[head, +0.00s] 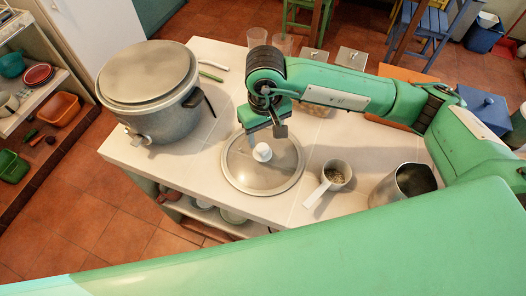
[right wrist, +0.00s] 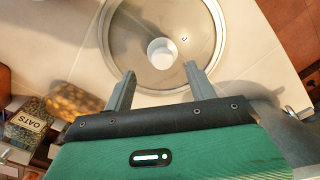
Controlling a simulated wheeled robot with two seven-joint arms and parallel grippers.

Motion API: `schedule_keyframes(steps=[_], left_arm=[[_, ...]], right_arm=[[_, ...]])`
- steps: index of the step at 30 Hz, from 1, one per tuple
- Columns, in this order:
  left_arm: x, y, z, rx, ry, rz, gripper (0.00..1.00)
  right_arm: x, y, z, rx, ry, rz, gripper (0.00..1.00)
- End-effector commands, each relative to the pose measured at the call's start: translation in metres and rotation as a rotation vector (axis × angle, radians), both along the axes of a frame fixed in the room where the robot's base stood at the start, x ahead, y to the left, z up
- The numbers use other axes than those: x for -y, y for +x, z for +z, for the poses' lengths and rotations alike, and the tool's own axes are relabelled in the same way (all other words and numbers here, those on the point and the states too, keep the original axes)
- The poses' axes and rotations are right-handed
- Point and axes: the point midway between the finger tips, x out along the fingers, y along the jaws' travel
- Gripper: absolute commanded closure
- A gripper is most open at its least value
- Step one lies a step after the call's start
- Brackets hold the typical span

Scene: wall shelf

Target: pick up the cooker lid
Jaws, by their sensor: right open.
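The cooker lid (head: 262,175) is a round, see-through disc with a metal rim and a white knob (head: 262,152), lying flat on the pale tiled counter. My right gripper (head: 266,131) is above the lid, close to the knob, and hides part of the lid's far side. In the right wrist view the gripper (right wrist: 157,82) is open and empty. The knob (right wrist: 161,51) shows just beyond and between the two fingertips, apart from them. The lid (right wrist: 125,35) also fills the upper middle there. My left gripper is not in view.
A large grey cooker pot (head: 165,120) stands left of the lid. A white measuring cup with grains (head: 335,174) and a metal jug (head: 405,185) stand to the right. Jars, one labelled oats (right wrist: 30,122), stand behind. The counter's front edge (head: 215,212) is near the lid.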

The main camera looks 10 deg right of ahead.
Motion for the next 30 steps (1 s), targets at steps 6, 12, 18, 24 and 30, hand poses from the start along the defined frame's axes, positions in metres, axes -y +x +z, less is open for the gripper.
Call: schedule_keyframes(steps=[6, 12, 18, 24, 30], left_arm=[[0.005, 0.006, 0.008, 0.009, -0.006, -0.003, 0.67], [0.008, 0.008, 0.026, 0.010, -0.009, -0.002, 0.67], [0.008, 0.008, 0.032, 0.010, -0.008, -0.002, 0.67], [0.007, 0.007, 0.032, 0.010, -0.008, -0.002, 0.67], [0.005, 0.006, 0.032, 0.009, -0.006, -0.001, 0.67]], right_arm=[[-0.001, 0.000, -0.010, -0.002, 0.000, 0.000, 0.43], [-0.004, 0.004, -0.032, -0.004, 0.000, -0.002, 0.43], [-0.004, 0.006, -0.054, -0.001, 0.001, -0.001, 0.43], [-0.004, 0.006, -0.059, 0.001, 0.001, 0.000, 0.43], [-0.004, 0.006, -0.059, 0.001, 0.001, 0.000, 0.63]])
